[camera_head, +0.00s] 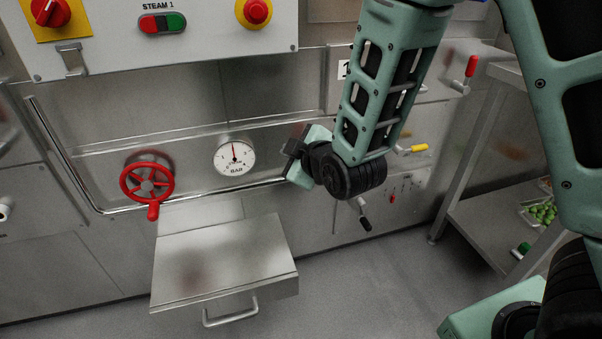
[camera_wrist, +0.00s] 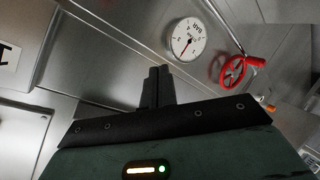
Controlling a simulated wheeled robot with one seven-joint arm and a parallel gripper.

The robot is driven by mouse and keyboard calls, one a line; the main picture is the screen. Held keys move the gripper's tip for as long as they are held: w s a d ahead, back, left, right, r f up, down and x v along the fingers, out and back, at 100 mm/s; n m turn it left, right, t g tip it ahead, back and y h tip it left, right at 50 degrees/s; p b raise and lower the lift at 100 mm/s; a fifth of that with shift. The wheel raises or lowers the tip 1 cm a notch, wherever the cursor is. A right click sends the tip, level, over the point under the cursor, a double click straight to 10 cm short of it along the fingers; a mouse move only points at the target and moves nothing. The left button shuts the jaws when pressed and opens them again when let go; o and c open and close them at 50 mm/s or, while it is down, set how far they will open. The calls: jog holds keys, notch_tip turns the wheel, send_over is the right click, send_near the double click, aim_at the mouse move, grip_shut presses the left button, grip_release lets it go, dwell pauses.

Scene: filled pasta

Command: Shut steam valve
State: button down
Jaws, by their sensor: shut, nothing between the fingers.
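The steam valve is a red handwheel (camera_head: 147,181) with a knob handle pointing down, mounted on the steel panel at the left of the head view. It also shows at the upper right of the wrist view (camera_wrist: 233,72). My gripper (camera_head: 294,146) is in front of the panel, to the right of the wheel and of the round pressure gauge (camera_head: 234,157), touching neither. In the wrist view its two dark fingers (camera_wrist: 157,86) are together with nothing between them. The gauge also shows in the wrist view (camera_wrist: 187,40), its red needle pointing near mid-scale.
A steel drawer or shelf with a handle (camera_head: 225,260) juts out below the gauge. A steel rail (camera_head: 85,212) runs along the panel. Levers with red (camera_head: 471,66), yellow (camera_head: 419,148) and black (camera_head: 365,223) grips are at right. A steel rack (camera_head: 480,215) stands beyond.

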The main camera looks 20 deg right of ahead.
jog(key=w+d+f+n+t+b, duration=0.2)
jog(key=d+f+n+t+b, duration=0.1)
jog(key=f+b, duration=0.5)
jog(key=shift+w+d+n+t+b, duration=0.3)
jog(key=shift+w+d+t+b, duration=0.15)
jog(key=shift+t, duration=0.65)
jog(key=shift+r, duration=0.1)
jog(key=w+d+b, duration=0.2)
jog(key=w+b, duration=0.1)
jog(key=w, duration=0.6)
jog(key=shift+d+f, duration=0.2)
jog(key=shift+f, duration=0.25)
